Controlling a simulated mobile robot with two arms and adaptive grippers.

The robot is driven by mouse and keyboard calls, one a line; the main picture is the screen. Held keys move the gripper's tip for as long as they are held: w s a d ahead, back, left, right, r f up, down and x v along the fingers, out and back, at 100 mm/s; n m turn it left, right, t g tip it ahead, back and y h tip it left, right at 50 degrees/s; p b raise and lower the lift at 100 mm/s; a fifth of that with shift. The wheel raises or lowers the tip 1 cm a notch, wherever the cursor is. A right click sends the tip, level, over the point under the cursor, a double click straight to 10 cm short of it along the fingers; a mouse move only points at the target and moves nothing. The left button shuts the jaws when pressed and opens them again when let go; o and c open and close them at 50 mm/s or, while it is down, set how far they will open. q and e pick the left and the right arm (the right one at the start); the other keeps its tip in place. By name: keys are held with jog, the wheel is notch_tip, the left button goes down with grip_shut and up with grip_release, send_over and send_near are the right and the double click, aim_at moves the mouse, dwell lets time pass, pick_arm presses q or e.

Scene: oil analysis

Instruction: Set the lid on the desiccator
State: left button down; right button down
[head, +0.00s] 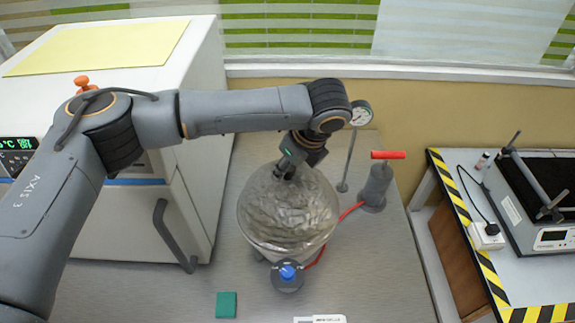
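The clear glass lid (288,212) is a rounded dome in the middle of the head view. It is over the desiccator (268,252), whose body shows only as a narrow strip below the dome. I cannot tell whether lid and body touch all round. My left gripper (284,172) points down at the top of the lid, with its fingers close together around the lid's knob. The knob is mostly hidden by the fingers. My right gripper is not in view.
A blue-topped fitting (287,273) is in front of the desiccator. A red hose (350,211) runs to a grey hand pump (376,185). A gauge (361,113) stands behind. A white oven (150,205) is left. A green block (226,304) lies in front.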

pick_arm(q)
jog(key=shift+f, duration=0.45)
jog(key=c, duration=0.8)
grip_release()
jog(key=shift+c, duration=0.2)
jog(key=shift+s, duration=0.1)
jog(key=v, duration=1.2)
